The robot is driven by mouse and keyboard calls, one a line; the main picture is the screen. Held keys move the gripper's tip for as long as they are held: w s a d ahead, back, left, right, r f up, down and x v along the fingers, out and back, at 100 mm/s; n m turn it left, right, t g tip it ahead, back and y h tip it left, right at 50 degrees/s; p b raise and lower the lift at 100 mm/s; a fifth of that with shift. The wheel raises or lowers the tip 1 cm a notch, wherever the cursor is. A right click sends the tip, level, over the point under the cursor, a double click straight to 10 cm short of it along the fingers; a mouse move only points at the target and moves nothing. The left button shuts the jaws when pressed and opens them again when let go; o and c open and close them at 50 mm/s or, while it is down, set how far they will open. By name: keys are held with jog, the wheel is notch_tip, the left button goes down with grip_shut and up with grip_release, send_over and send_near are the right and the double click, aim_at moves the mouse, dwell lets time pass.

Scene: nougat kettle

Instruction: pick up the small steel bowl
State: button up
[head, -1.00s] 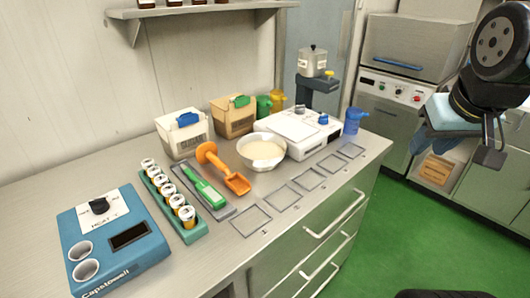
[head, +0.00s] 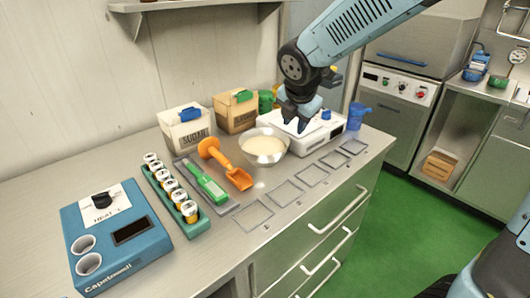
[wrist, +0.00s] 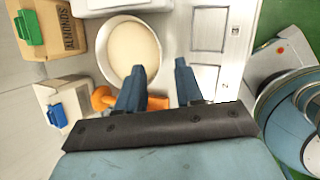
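The small steel bowl (head: 281,158) stands on the counter and holds a pale cream-coloured content. It is upright, between the orange scoop and the white scale. In the wrist view the bowl (wrist: 107,68) is beyond my fingers, near the upper middle. My gripper (head: 298,123) is above the scale's near left part, just up and right of the bowl in the head view. In the wrist view my gripper (wrist: 160,72) has its two fingers spread apart with nothing between them. The left fingertip overlaps the bowl's lower edge in the picture; I see no grip on it.
The orange scoop (head: 238,179) lies left of the bowl, beside a green-handled tool (head: 208,186). The white scale (head: 325,128) is right of it. Boxes marked sugar (head: 187,134) and almonds (head: 235,115) stand behind. Outlined squares (head: 286,194) along the counter's front are empty.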

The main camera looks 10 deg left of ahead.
aim_at(285, 149)
jog(key=shift+n, duration=0.8)
jog(key=shift+s+a+x, duration=0.15)
jog(key=shift+a+x, duration=0.1)
jog(key=shift+x, duration=2)
jog(key=shift+s+a+x, duration=0.2)
jog(key=shift+a+x, duration=0.1)
jog(key=shift+x, duration=1.9)
jog(key=shift+s+a+x, duration=0.15)
jog(key=shift+a+x, duration=0.1)
jog(key=shift+x, duration=2.95)
jog(key=shift+c, duration=0.3)
grip_shut()
jog(key=shift+d, duration=0.1)
